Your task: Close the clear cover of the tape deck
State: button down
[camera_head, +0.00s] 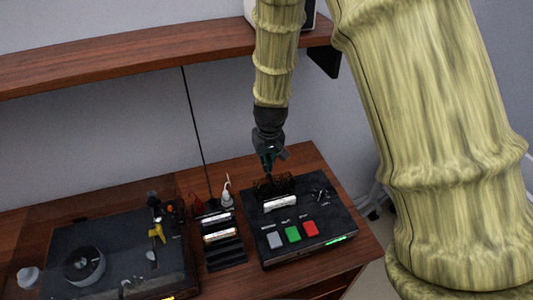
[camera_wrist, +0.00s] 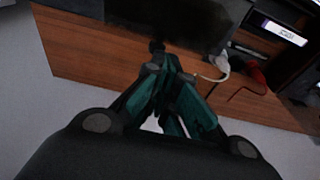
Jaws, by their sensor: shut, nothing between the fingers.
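The tape deck (camera_head: 335,215) is a black box on the wooden table, with grey, green and red buttons along its front. A white cassette (camera_head: 280,203) shows in its middle. A dark, see-through raised piece, apparently the cover (camera_head: 274,186), stands behind the cassette; its exact angle is hard to tell. My gripper (camera_head: 268,168) points down at the rear of the deck, just above or behind the cover; I cannot tell whether they touch. In the wrist view the teal fingers of my gripper (camera_wrist: 158,50) are together and empty. A dark surface, likely the deck, lies beyond them.
A wooden shelf (camera_head: 130,65) runs along the wall above.

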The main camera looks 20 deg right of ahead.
jog(key=shift+w+f+p, duration=0.15)
jog(key=shift+f, duration=0.6)
jog(key=shift+w+f+p, duration=0.1)
jog(key=shift+f+p, duration=0.05)
jog(key=shift+f, duration=0.6)
jog(key=shift+s+a, duration=0.1)
jog(key=shift+b, duration=0.4)
jog(key=shift+s+r+t, duration=0.2)
jog(key=shift+r+t, duration=0.05)
jog(key=shift+t, duration=0.15)
